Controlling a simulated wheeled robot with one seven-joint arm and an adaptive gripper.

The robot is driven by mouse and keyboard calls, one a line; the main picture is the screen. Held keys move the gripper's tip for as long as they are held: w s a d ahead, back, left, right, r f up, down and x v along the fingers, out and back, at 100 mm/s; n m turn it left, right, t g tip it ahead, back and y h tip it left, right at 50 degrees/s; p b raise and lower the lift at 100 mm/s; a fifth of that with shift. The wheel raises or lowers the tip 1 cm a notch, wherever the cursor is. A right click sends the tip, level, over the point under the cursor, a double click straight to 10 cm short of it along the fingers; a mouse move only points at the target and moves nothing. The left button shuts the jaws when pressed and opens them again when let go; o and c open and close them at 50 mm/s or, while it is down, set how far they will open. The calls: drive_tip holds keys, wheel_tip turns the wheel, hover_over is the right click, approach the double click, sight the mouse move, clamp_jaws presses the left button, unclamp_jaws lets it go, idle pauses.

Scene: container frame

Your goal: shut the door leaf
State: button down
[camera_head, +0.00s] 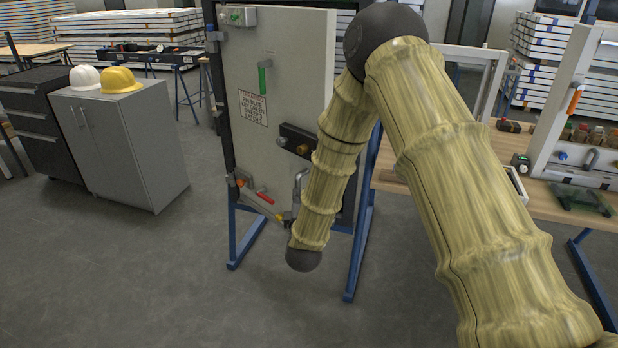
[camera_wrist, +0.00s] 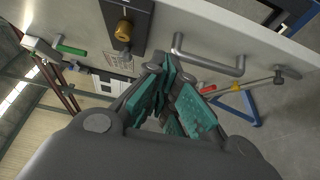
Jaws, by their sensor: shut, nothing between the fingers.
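The door leaf (camera_head: 290,60) is a pale grey panel in a dark frame on blue legs. It appears ajar, its right side swung out towards me; the arm covers part of it. A metal bar handle (camera_head: 299,184) sits low on its right side. In the wrist view the leaf (camera_wrist: 205,22) spans the top, with the handle (camera_wrist: 212,62) and a dark lock plate with a brass knob (camera_wrist: 123,30). My gripper (camera_wrist: 172,88), with teal pads, is shut and empty, close to the handle. Contact cannot be told. In the head view my arm mostly hides the gripper.
A grey cabinet (camera_head: 128,140) with a white and a yellow helmet stands at the left. A wooden workbench (camera_head: 540,203) with tools is at the right. A rod with red and yellow parts (camera_head: 265,198) runs low by the leaf. The front left floor is clear.

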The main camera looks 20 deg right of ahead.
drive_tip(key=d+p+x, duration=0.3)
drive_tip(key=x, duration=1)
drive_tip(key=shift+s, duration=0.3)
drive_tip(key=shift+f, duration=0.1)
